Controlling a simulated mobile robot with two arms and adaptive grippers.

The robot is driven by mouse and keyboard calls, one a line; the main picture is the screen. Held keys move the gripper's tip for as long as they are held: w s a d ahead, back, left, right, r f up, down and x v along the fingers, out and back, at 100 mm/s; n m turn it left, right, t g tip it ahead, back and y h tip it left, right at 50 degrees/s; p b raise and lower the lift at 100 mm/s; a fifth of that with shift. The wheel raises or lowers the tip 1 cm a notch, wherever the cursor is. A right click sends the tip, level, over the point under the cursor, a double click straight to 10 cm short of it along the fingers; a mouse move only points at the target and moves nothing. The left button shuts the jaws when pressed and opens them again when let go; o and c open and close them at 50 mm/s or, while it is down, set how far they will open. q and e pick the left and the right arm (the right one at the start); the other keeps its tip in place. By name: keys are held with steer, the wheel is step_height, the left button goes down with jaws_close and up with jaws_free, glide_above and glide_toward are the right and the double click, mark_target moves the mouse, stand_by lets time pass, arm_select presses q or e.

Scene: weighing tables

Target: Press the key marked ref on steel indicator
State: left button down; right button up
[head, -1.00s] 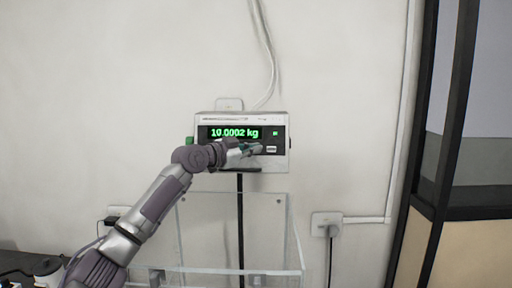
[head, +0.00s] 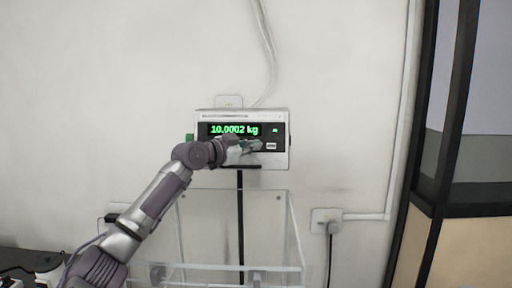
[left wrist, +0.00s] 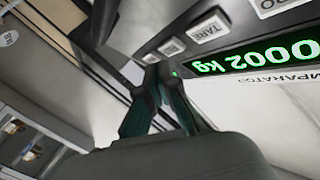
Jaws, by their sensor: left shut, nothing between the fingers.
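The steel indicator (head: 281,160) hangs on the wall in the middle of the head view, its green display (head: 234,130) reading 10.0002 kg. A pale key (head: 271,146) shows at its lower right. My left gripper (head: 258,146) is shut and empty in front of the panel's lower part, hiding some keys. In the left wrist view the panel looks turned over; a key that seems to read TARE (left wrist: 208,28) and two smaller keys (left wrist: 171,47) lie near the shut fingertips (left wrist: 158,76). I cannot read which key is ref, nor tell whether the fingertips touch the panel. My right gripper is out of view.
A clear-walled box (head: 290,228) stands below the indicator, with a dark post (head: 240,215) at its middle. A wall socket with a plug (head: 326,220) is to the right. A dark-framed partition (head: 440,170) stands farther right.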

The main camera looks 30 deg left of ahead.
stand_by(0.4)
arm_select(q)
steer(key=shift+w+a+f, duration=0.1)
steer(key=shift+w+a, duration=0.1)
steer(key=shift+w, duration=0.15)
steer(key=shift+w+a+p, duration=0.2)
steer(key=shift+w+p, duration=0.1)
steer(key=shift+p, duration=0.05)
stand_by(0.6)
steer(key=shift+s+d, duration=0.1)
steer(key=shift+s, duration=0.05)
stand_by(0.3)
steer(key=shift+s+d, duration=0.3)
steer(key=shift+s, duration=0.2)
steer(key=shift+s+d+r+b, duration=0.25)
steer(key=shift+s+d, duration=0.15)
steer(key=shift+s, duration=0.25)
steer(key=shift+s+d+r+b, duration=0.25)
steer(key=shift+s+d, duration=0.2)
steer(key=shift+s, duration=0.25)
steer(key=shift+s+d+r+b, duration=0.15)
steer(key=shift+s+d+r, duration=0.2)
steer(key=shift+s, duration=0.3)
steer(key=shift+f, duration=0.15)
